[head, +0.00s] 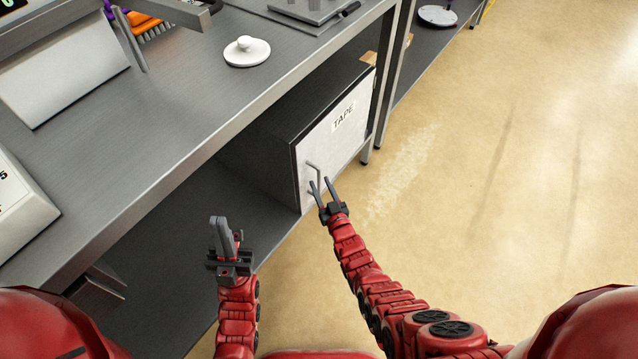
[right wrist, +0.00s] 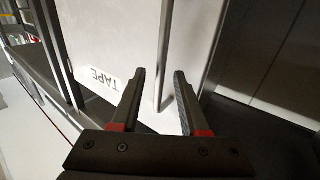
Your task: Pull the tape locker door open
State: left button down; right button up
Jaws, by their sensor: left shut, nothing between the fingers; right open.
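The tape locker (head: 300,110) is a dark box with a pale door (head: 335,145), on the shelf under the metal bench. The door is shut and bears a TAPE label (head: 344,117). A thin metal bar handle (head: 313,168) stands at the door's lower left. My right gripper (head: 321,186) is open at the handle. In the right wrist view the handle (right wrist: 162,65) runs between the spread fingers (right wrist: 158,100); I cannot tell whether they touch it. The label shows there upside down (right wrist: 104,80). My left gripper (head: 222,222) is shut and empty, away from the locker.
The metal bench top (head: 190,110) overhangs the locker and carries a white round lid (head: 247,51). A bench leg (head: 388,75) stands just beyond the locker. The lower shelf (head: 165,235) left of the locker is bare. The floor (head: 480,190) at right is clear.

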jog(key=shift+b+x, duration=0.3)
jog(key=shift+x, duration=0.85)
grip_shut()
dwell(0.7)
